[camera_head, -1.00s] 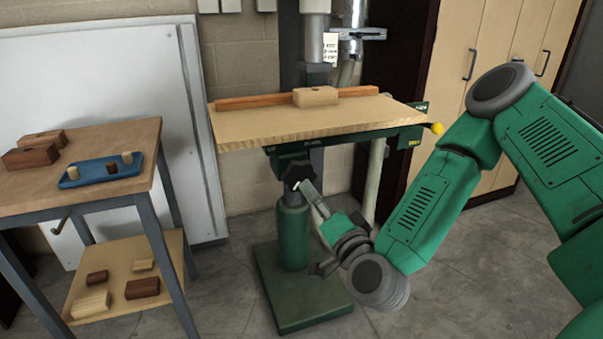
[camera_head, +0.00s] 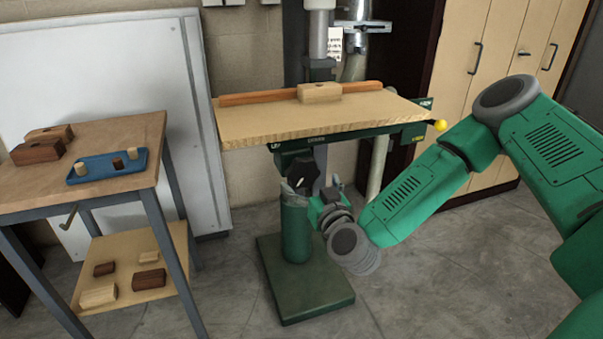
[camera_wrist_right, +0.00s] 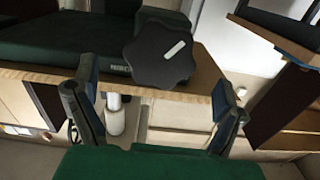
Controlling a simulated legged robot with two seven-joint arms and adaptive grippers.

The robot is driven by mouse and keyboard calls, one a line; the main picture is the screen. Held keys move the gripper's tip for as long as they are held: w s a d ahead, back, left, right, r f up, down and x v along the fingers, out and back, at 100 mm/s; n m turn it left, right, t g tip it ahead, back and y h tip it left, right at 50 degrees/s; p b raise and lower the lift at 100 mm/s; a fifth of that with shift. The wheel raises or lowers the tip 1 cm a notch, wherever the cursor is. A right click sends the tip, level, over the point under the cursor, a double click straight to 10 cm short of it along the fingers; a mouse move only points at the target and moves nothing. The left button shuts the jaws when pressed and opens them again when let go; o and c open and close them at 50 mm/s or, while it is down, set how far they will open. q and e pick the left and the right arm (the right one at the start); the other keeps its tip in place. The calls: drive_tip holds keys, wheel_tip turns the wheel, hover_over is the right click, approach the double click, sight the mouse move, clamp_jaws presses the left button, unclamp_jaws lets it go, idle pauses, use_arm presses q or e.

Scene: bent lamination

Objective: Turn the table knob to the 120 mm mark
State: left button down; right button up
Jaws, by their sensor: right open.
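The black lobed table knob (camera_head: 302,174) sits under the wooden machine table (camera_head: 330,128), at the top of the green column. In the right wrist view the knob (camera_wrist_right: 160,55) shows a pale bar mark on its face, tilted toward upper right. My right gripper (camera_head: 315,185) is at the knob in the head view, its fingers partly hidden. In the wrist view the right gripper (camera_wrist_right: 155,95) is open, its two fingers wide apart, with the knob beyond and between them, apparently untouched. The mm scale cannot be read. My left gripper is not in view.
A wooden block (camera_head: 320,92) and an orange fence (camera_head: 258,98) are on the machine table. A yellow ball handle (camera_head: 440,126) sticks out at its right. A side bench (camera_head: 120,128) at left holds a blue tray (camera_head: 107,178) and blocks.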

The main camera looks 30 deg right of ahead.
sight(305, 175)
drive_tip(key=x, duration=0.6)
drive_tip(key=shift+b, duration=0.3)
drive_tip(key=c, duration=1)
